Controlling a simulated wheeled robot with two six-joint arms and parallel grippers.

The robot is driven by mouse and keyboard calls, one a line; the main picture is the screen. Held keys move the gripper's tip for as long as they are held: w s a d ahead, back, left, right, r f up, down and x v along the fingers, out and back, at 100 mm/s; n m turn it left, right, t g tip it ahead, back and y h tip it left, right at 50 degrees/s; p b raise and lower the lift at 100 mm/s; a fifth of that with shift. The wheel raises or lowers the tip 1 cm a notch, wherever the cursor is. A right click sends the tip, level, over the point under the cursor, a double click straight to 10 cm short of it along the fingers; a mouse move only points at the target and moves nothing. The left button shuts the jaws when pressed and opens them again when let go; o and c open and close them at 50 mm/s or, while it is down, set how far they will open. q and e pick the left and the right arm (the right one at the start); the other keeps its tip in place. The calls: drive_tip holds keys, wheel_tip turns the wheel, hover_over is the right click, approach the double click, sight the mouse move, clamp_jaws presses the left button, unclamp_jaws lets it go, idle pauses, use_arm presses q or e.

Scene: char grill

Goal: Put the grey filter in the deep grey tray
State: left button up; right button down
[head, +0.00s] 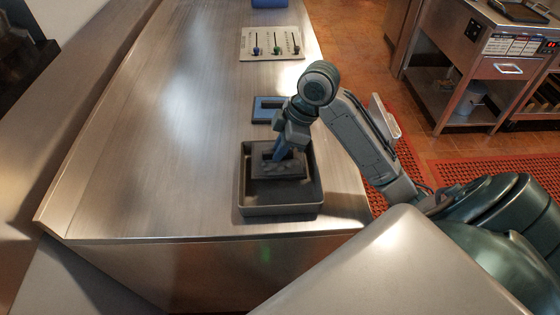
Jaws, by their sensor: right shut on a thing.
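The deep grey tray (243,187) stands near the front right edge of the steel counter. The grey filter (292,171), a dark flat rectangular piece, shows inside the tray's outline. My right gripper (281,153) reaches down over the tray and is shut on the filter. I cannot tell whether the filter touches the tray's floor or hangs just above it. The gripper hides part of the filter. My left gripper is not in view.
A blue piece (262,104) lies on the counter just behind the tray, partly hidden by my right arm. A pale panel with coloured sliders (272,42) lies further back. A blue object (269,3) shows at the top. The counter's left side is clear.

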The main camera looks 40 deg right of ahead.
drive_tip(key=shift+f, duration=1.75)
drive_tip(key=shift+f, duration=0.1)
drive_tip(key=c, duration=1.4)
unclamp_jaws()
drive_tip(key=shift+c, duration=0.2)
drive_tip(key=v, duration=1.2)
drive_tip(key=shift+b, duration=0.45)
drive_tip(key=shift+s, duration=0.15)
